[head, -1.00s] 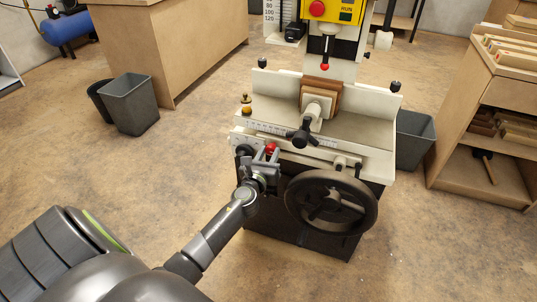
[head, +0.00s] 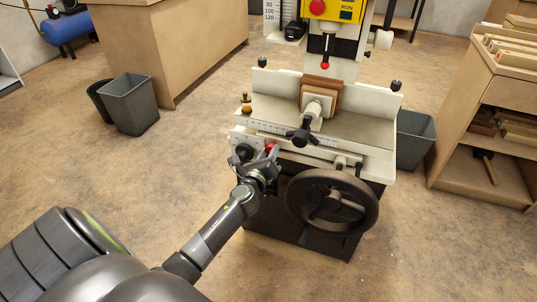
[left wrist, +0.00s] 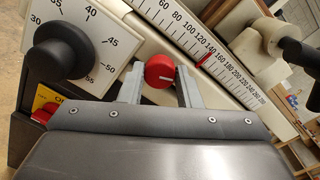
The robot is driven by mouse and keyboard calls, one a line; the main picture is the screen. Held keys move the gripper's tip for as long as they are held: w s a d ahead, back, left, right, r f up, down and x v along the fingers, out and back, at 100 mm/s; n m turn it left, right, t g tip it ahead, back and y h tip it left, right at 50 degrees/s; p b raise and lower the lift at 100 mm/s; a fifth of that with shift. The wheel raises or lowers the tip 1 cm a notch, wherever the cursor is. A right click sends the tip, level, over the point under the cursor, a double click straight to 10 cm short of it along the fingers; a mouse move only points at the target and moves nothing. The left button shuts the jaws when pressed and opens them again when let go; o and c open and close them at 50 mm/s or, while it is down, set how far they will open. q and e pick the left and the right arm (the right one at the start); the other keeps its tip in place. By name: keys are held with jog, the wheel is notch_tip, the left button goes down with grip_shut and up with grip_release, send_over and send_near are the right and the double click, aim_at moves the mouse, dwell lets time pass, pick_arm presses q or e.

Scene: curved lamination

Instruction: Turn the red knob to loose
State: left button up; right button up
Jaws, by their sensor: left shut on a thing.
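The red knob (head: 271,147) sits on the front of the machine, left of the large handwheel. My left gripper (head: 267,155) is at the knob. In the left wrist view its two fingers (left wrist: 160,84) stand on either side of the knob, shut on it. Any loose mark by the knob is hidden or too small to read. My right gripper is not in view.
A black handwheel (head: 332,202) is close to the right of my left gripper. A black knob on a dial plate (left wrist: 60,52) is to the left of the red knob. A black star handle (head: 304,134) is above. Grey bins (head: 135,104) stand on the floor at left.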

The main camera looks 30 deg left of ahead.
pick_arm(q)
jog(key=n+b, duration=0.1)
jog(key=n, duration=0.4)
jog(key=shift+f+n, duration=0.1)
jog(key=shift+n, duration=0.2)
jog(key=n, duration=0.2)
jog(key=shift+n+b, duration=0.3)
jog(key=shift+b, duration=0.05)
jog(key=shift+n, duration=0.7)
jog(key=shift+n+b, duration=0.65)
jog(key=shift+n, duration=0.95)
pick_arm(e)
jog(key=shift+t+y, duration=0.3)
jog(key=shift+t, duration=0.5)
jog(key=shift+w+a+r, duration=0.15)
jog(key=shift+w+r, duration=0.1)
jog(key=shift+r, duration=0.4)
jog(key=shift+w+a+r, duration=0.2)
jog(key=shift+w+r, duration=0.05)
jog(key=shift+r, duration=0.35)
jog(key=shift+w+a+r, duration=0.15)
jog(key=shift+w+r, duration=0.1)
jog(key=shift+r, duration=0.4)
pick_arm(q)
jog(key=o, duration=1)
jog(key=shift+h, duration=0.3)
jog(key=shift+c, duration=0.2)
